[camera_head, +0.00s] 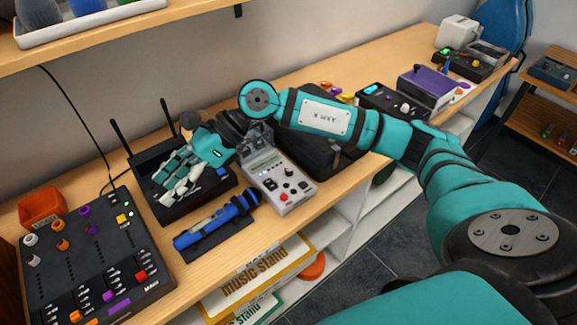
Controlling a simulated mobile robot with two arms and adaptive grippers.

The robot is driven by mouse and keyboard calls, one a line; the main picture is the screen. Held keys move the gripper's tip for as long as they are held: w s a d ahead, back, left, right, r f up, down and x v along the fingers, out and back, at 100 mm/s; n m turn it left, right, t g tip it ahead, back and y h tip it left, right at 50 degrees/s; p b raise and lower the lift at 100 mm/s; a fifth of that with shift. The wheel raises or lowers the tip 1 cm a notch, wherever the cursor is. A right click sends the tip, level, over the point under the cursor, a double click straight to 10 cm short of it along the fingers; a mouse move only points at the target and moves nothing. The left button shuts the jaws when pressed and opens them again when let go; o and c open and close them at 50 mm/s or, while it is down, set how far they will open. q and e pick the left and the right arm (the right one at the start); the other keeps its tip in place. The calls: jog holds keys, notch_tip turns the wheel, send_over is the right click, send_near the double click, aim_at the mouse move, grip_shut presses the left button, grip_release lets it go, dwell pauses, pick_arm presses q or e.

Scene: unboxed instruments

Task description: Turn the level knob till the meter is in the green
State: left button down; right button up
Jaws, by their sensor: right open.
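My right gripper (178,186) is open over the black box with two antennas (166,211) and covers much of its top and front. I cannot tell whether its pale fingertips touch anything. A grey device (289,197) with a small pale screen, dark controls and a red button stands just right of the gripper. A black mixer (75,262) with orange, white and purple knobs lies at the left. I cannot make out which control is the level knob, and no meter needle or green zone is readable. My left gripper is out of view.
A blue microphone (214,222) lies on a dark mat in front of the black box. An orange bin (41,207) stands behind the mixer. A dark case (322,155) and a purple-topped box (428,88) stand farther right. A shelf (95,40) overhangs the bench at upper left.

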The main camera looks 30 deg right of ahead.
jog(key=w+d+f+n+h, duration=0.1)
jog(key=w+d+h, duration=0.1)
jog(key=d+h, duration=0.35)
jog(key=w+d+f+h, duration=0.1)
jog(key=w+d+h, duration=0.1)
jog(key=d, duration=0.7)
jog(key=h, duration=0.5)
send_near(289, 169)
jog(key=shift+y, duration=0.35)
jog(key=f+p, duration=0.1)
jog(key=f, duration=0.2)
jog(key=f+p, duration=0.2)
jog(key=f, duration=0.1)
jog(key=f+p, duration=0.2)
jog(key=f, duration=0.1)
jog(key=shift+w+d, duration=0.15)
jog(key=shift+d, duration=0.15)
grip_shut()
